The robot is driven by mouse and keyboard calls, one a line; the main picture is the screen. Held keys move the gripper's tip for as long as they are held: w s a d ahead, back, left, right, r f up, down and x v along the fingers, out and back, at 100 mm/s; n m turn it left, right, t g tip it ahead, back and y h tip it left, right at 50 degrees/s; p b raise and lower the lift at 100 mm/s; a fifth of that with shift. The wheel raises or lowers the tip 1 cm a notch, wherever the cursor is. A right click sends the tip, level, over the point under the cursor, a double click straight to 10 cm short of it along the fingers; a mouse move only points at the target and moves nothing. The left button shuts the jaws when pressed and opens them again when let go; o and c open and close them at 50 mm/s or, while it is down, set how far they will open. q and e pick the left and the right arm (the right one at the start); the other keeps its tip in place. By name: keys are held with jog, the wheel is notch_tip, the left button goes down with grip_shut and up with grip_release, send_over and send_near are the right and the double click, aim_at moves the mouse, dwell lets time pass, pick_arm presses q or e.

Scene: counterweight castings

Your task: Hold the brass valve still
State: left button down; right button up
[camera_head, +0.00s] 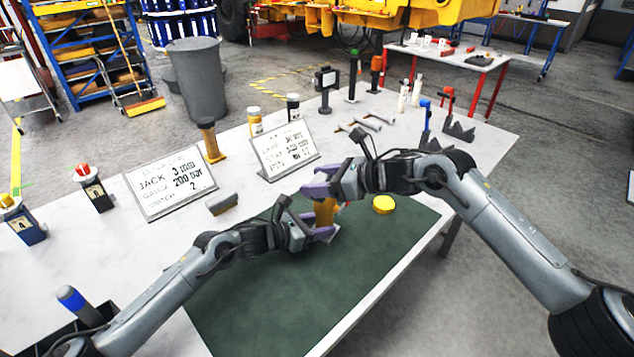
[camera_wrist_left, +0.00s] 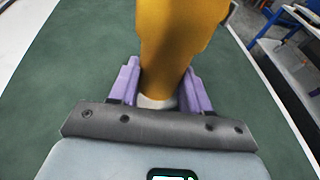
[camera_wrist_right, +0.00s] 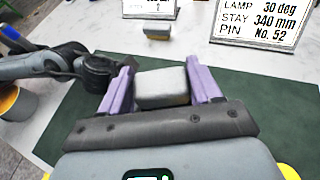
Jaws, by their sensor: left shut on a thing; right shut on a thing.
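The brass valve (camera_head: 325,211), a golden-brown body, stands over the green mat with both grippers at it. In the left wrist view the valve (camera_wrist_left: 175,40) rises between the purple fingers, with a whitish part low down. My left gripper (camera_head: 320,228) is shut on its lower part; it also shows in the left wrist view (camera_wrist_left: 160,88). My right gripper (camera_head: 318,184) is shut higher up; in the right wrist view (camera_wrist_right: 162,84) a pale grey block-shaped part (camera_wrist_right: 161,90) sits between its fingers. Whether this is the valve's top I cannot tell. The fingers hide much of the valve.
The green mat (camera_head: 260,305) covers the table's near part. A yellow round piece (camera_head: 384,204) lies right of the grippers. A grey block (camera_head: 222,203) and two lettered boards (camera_head: 170,183) (camera_head: 287,150) stand behind. Several tools and bottles stand farther back.

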jog(key=shift+w+d+f, duration=0.1)
jog(key=shift+w+d, duration=0.3)
jog(key=shift+w, duration=0.3)
jog(key=shift+w+d+r, duration=0.1)
jog(key=shift+w+d, duration=0.35)
jog(key=shift+w, duration=0.2)
jog(key=shift+w+d+f, duration=0.1)
jog(key=shift+w+d, duration=0.3)
jog(key=shift+w, duration=0.3)
jog(key=shift+s+a+r, duration=0.1)
jog(key=shift+s+a, duration=0.3)
jog(key=shift+s, duration=0.3)
jog(key=shift+s+a+r, duration=0.1)
jog(key=shift+s+a, duration=0.25)
jog(key=shift+s, duration=0.3)
jog(key=shift+s+a+f, duration=0.1)
jog(key=shift+s+a, duration=0.3)
jog(key=shift+s, duration=0.25)
jog(key=shift+s+a+f, duration=0.1)
jog(key=shift+s+a, duration=0.3)
jog(key=shift+s, duration=0.2)
jog(key=shift+r, duration=0.1)
jog(key=shift+r, duration=3)
jog(key=shift+r, duration=1.5)
